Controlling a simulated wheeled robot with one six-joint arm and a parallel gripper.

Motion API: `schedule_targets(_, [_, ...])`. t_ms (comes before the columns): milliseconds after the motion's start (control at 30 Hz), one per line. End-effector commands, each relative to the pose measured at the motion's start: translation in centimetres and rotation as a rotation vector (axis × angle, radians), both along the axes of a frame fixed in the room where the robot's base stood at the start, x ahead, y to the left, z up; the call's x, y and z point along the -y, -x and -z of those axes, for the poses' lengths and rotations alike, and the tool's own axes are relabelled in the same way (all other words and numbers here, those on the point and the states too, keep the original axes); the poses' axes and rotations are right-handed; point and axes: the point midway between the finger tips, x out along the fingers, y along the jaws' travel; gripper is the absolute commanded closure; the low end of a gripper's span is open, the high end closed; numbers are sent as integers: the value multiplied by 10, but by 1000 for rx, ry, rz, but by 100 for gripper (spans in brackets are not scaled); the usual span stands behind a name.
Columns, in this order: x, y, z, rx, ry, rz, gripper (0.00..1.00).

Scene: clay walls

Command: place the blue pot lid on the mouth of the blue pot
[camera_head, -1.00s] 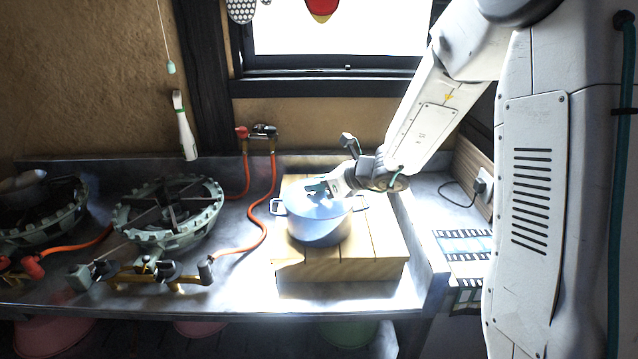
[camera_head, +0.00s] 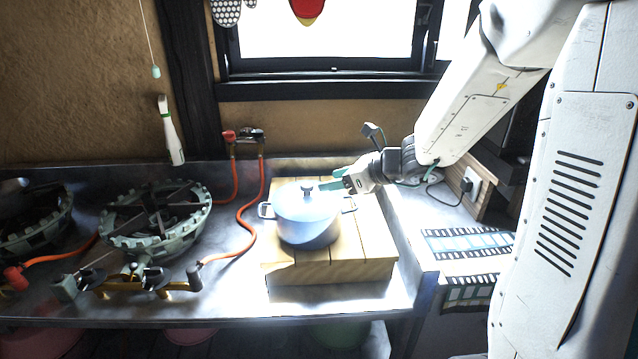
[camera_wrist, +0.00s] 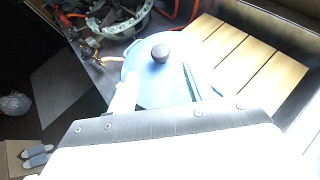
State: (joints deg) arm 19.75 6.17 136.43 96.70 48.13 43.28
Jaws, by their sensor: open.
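The blue pot (camera_head: 306,227) stands upright on a wooden slatted board. The blue pot lid (camera_head: 290,196) sits on the pot's mouth and looks level, with its dark knob (camera_head: 307,188) on top. In the wrist view the lid (camera_wrist: 150,88) and its knob (camera_wrist: 160,53) lie just beyond my fingers. My gripper (camera_head: 338,181) is open and empty, at the right of the knob and apart from it. In the wrist view my gripper (camera_wrist: 155,88) has its fingers spread, one pale and overexposed. The far side of the pot rim is hidden.
The wooden board (camera_head: 370,235) lies on a metal counter (camera_head: 235,285). A gas burner (camera_head: 155,220) with an orange hose (camera_head: 245,225) is at the left. A wall outlet (camera_head: 470,183) and film-strip patterned mat (camera_head: 465,243) are at the right. A window is behind.

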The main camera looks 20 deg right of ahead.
Motion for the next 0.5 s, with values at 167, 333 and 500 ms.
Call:
schedule_targets(167, [13, 15, -11, 2, 0, 2, 49])
schedule_targets(333, [13, 20, -14, 4, 5, -8, 49])
schedule_targets(500, [-23, 49, -34, 86, 157, -236, 49])
